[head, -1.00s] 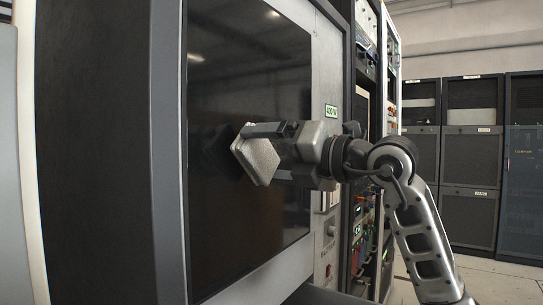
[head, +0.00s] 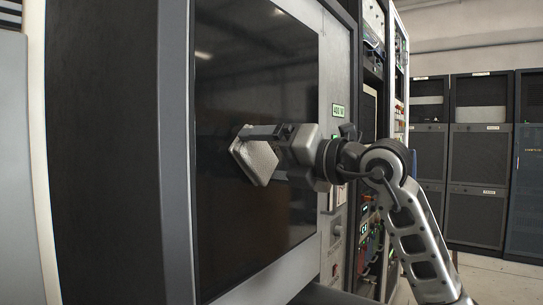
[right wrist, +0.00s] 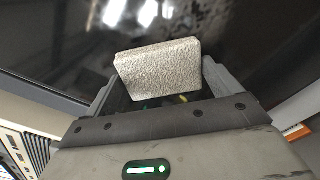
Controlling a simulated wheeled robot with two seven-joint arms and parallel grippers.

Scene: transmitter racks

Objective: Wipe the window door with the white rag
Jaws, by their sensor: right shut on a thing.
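The window door (head: 255,75) is a dark, glossy pane in a light grey frame, at the middle left of the head view. The white rag (head: 256,161) is a pale, rough-surfaced square pad. My right gripper (head: 263,140) is shut on the rag and holds it tilted, in front of the lower middle of the pane. In the right wrist view the rag (right wrist: 158,70) sits between the fingers, with the dark glass behind it. I cannot tell whether it touches the glass. My left gripper is out of view.
A rack with cables and modules (head: 370,215) stands right of the door, close to my right arm. A small green-edged label (head: 338,111) is on the frame. Dark cabinets (head: 480,150) line the back right. Light floor is free at the lower right.

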